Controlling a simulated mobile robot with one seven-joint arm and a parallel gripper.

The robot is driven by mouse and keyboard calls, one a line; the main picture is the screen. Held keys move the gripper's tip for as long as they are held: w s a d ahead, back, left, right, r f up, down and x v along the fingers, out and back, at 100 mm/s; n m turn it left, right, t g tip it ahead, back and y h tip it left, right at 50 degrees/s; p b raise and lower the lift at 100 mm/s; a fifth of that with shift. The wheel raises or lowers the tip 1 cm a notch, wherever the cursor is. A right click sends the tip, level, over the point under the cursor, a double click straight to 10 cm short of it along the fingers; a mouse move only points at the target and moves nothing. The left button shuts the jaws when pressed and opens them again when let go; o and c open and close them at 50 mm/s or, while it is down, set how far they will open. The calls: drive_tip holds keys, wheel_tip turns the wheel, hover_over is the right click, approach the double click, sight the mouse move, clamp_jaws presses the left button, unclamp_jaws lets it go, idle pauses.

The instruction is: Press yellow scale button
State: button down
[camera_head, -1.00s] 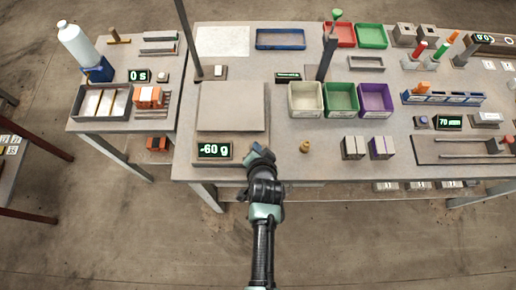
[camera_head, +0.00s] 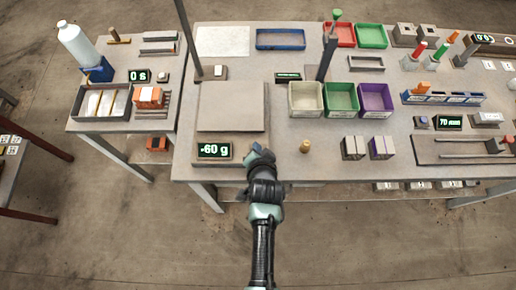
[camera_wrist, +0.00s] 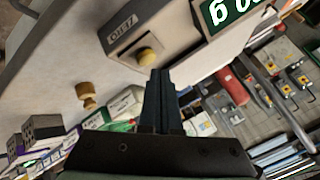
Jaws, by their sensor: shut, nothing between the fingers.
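The yellow scale button (camera_wrist: 147,56) is a small round knob on the face of a grey box (camera_wrist: 125,35) with a printed label, in the wrist view. My gripper (camera_wrist: 160,76) is shut and empty, with its fingertips just beside the button in the picture; I cannot tell whether they touch it. In the head view my gripper (camera_head: 258,152) is at the table's front edge, right of the scale display (camera_head: 214,150), and hides the button.
A small brass weight (camera_head: 305,146) stands right of my gripper. Beyond it are two grey blocks (camera_head: 353,148) and white, green and purple bins (camera_head: 340,99). A dark post (camera_head: 188,40) rises behind the scale.

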drive_tip(key=shift+f, duration=0.15)
drive_tip(key=shift+f+b, duration=0.3)
drive_tip(key=shift+b, duration=0.05)
drive_tip(key=shift+f+b, duration=0.3)
drive_tip(key=shift+f, duration=0.05)
idle(0.7)
idle(0.4)
drive_tip(key=shift+r+p, duration=0.8)
wheel_tip(320, 180, up, 5)
drive_tip(key=p, duration=0.4)
drive_tip(key=shift+p, duration=0.35)
idle(0.4)
